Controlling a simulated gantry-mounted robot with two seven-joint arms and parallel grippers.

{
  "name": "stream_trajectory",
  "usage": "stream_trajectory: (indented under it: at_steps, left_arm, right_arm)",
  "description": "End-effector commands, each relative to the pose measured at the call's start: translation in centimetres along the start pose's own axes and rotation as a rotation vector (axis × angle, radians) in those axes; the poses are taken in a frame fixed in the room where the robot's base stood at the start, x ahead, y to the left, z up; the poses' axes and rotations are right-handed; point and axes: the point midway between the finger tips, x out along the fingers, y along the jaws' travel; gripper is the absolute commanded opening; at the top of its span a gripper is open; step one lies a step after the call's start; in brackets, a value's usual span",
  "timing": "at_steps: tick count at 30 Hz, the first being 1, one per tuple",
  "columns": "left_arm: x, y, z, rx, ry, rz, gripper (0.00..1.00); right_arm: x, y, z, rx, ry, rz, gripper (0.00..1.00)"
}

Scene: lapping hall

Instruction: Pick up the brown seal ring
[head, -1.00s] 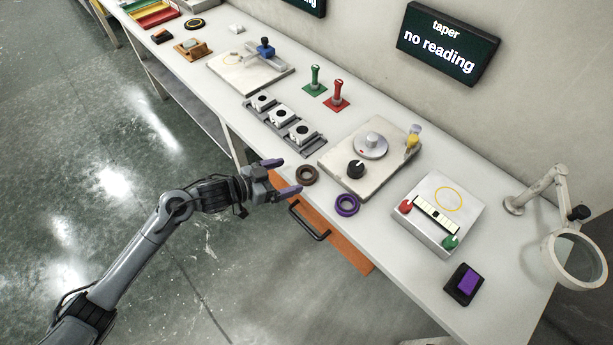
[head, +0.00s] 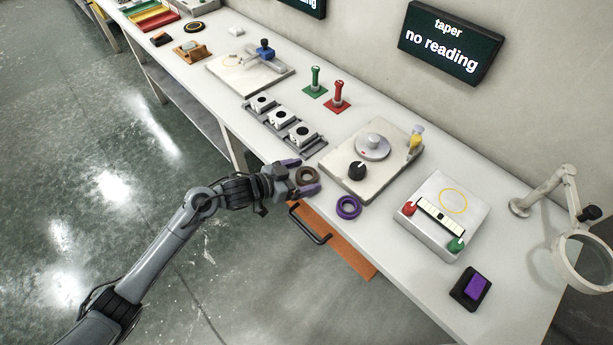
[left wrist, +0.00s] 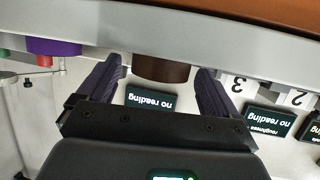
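The brown seal ring (head: 307,176) lies flat on the white bench near its front edge. My left gripper (head: 301,176) is open, with its two purple-tipped fingers on either side of the ring in the head view. In the left wrist view the brown ring (left wrist: 161,70) sits between the open fingers (left wrist: 160,88), with gaps visible on both sides. A purple ring (head: 348,207) lies just to the right of the gripper; it also shows in the left wrist view (left wrist: 54,47). My right gripper is not in view.
A plate with a black knob and silver disc (head: 372,147) stands behind the rings. A rack of white blocks (head: 283,123) is at the back left. An orange drawer with a black handle (head: 313,224) is below the bench edge. A box with red and green knobs (head: 442,211) stands right.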

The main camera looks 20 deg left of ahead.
Motion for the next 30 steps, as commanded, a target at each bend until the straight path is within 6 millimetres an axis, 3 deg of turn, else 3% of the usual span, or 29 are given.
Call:
stream_trajectory:
  at_steps: [1, 11, 22, 30]
  left_arm:
    - [0.0, 0.0, 0.0, 0.0, 0.0, 0.0, 0.84]
    - [0.0, 0.0, 0.0, 0.0, 0.0, 0.0, 0.34]
    - [-0.2, 0.0, -0.4, 0.001, 0.001, 0.0, 0.33]
    - [-1.1, 0.0, -3.0, 0.002, 0.003, 0.001, 0.33]
  right_arm:
    - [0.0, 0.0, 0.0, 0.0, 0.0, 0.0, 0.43]
    - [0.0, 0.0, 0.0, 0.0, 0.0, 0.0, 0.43]
    - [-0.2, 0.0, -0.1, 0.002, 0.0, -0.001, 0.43]
    - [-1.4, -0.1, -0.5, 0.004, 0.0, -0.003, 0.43]
